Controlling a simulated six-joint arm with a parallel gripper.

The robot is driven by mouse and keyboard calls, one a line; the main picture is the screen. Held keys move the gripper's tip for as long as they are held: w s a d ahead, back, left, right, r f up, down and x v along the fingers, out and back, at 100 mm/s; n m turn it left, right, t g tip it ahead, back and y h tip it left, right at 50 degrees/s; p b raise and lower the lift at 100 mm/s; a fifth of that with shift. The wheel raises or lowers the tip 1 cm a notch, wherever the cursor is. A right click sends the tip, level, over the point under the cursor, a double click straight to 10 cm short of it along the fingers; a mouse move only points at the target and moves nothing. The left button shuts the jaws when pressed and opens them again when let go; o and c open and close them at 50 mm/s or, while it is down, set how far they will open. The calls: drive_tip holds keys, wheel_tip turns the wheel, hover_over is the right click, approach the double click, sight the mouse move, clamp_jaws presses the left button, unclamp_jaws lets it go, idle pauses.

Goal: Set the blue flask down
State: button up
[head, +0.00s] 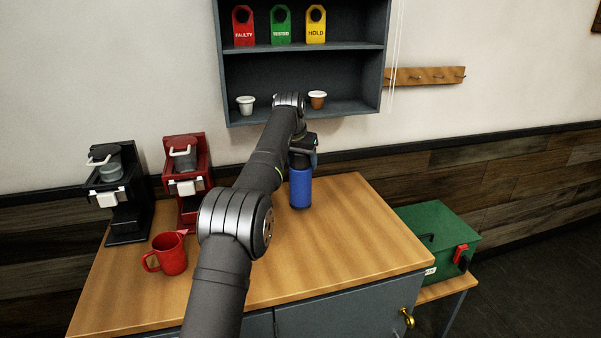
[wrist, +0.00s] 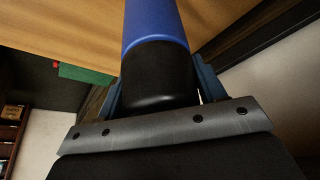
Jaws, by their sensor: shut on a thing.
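The blue flask (head: 300,188) is upright at the back of the wooden counter (head: 340,240), right of the red brewer. I cannot tell whether its base touches the wood. My gripper (head: 303,158) is above it and shut on its black upper part. In the wrist view the blue flask (wrist: 155,28) runs away from the camera toward the wood, with its black end between the two fingers of my gripper (wrist: 160,75). My arm hides part of the counter in the head view.
A black brewer (head: 125,205) and a red brewer (head: 190,185) stand at the left. A red mug (head: 172,255) is in front of them. A wall shelf (head: 350,78) holds tags and two cups. A green box (head: 435,235) sits right of the counter. The counter's right side is clear.

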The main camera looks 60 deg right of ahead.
drive_tip(key=shift+w+f, duration=0.1)
drive_tip(key=shift+f, duration=2)
drive_tip(key=o, duration=1.6)
drive_tip(key=shift+f, duration=0.1)
drive_tip(key=v, duration=1.2)
drive_tip(key=shift+d, duration=0.1)
